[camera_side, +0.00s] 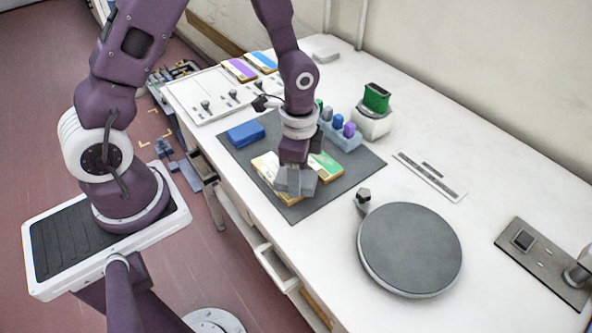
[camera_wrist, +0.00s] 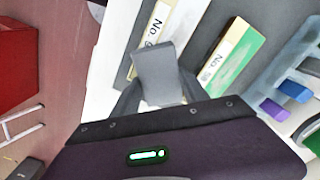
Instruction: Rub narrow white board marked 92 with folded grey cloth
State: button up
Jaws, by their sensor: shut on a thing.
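My gripper (camera_side: 295,184) is shut on a folded grey cloth (camera_wrist: 158,72), low over the dark mat (camera_side: 235,162). A narrow pale board (camera_side: 266,166) with wood-coloured edges lies on the mat, partly hidden by the cloth and gripper. In the wrist view this board (camera_wrist: 160,22) shows a label starting "No. 9"; the rest is covered by the cloth. I cannot tell whether the cloth touches the board. A green board (camera_side: 326,166) with a pale label strip lies just to the right; it also shows in the wrist view (camera_wrist: 236,66), its number not clearly readable.
A blue block (camera_side: 245,133) lies at the mat's back left. A rack with blue and purple pieces (camera_side: 341,136) and a white holder with a green top (camera_side: 374,112) stand behind right. A round grey turntable (camera_side: 410,247) stands right. The mat's front right is clear.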

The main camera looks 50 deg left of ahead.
aim_at(271, 157)
jog(key=shift+a, duration=5.3)
notch_tip(271, 157, up, 8)
jog(key=shift+d, duration=0.1)
